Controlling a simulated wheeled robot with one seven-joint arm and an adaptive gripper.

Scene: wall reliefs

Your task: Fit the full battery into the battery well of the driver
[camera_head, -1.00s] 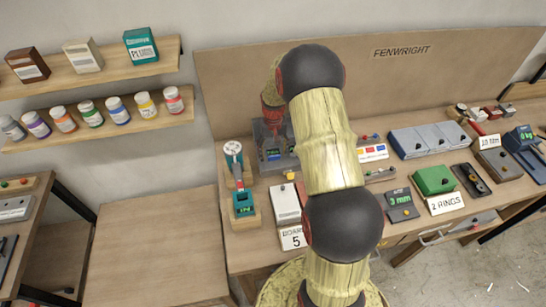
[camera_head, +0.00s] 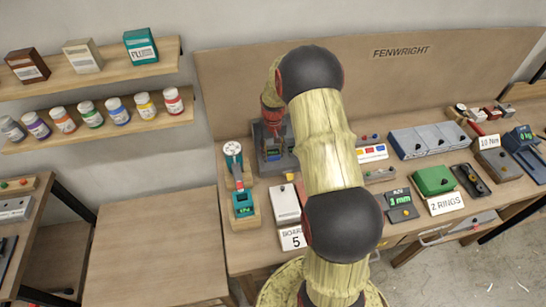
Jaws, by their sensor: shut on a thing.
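A teal and grey tool, which looks like the driver (camera_head: 233,152), lies on a wooden stand at the left end of the bench, with a round white part at its far end and a small green screen at its near end. I cannot make out its battery well. A dark charger-like unit (camera_head: 268,162) with small lit displays stands just right of it. My gripper (camera_head: 272,126) is over this unit, largely hidden by my arm and small in view. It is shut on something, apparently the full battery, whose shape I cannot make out.
A green box (camera_head: 434,180) and grey cases (camera_head: 430,138) are farther right. An empty table top (camera_head: 155,245) is at left.

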